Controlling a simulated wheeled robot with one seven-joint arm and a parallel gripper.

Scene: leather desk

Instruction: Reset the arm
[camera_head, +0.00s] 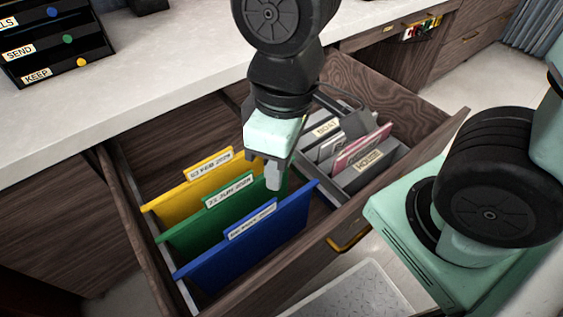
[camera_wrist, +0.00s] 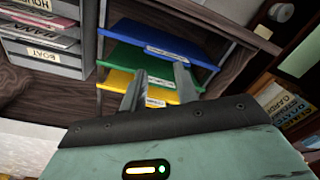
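My gripper (camera_head: 265,172) hangs over the open drawer, above the back right part of the hanging folders. In the wrist view its two fingers (camera_wrist: 160,84) stand apart with nothing held between them. Below are a yellow folder (camera_head: 172,203), a green folder (camera_head: 187,233) and a blue folder (camera_head: 215,255), each with a white date label. In the wrist view the blue folder (camera_wrist: 165,42), green folder (camera_wrist: 130,55) and yellow folder (camera_wrist: 115,80) lie beyond the fingertips. The fingers partly hide the green and yellow folders there.
The wooden drawer (camera_head: 440,130) is pulled out from under the pale desktop (camera_head: 150,75). A grey divided tray (camera_head: 350,182) with labelled cards sits at the drawer's right. A black rack (camera_head: 55,72) with labelled slots stands at the desk's upper left. Most of the visible desktop is clear.

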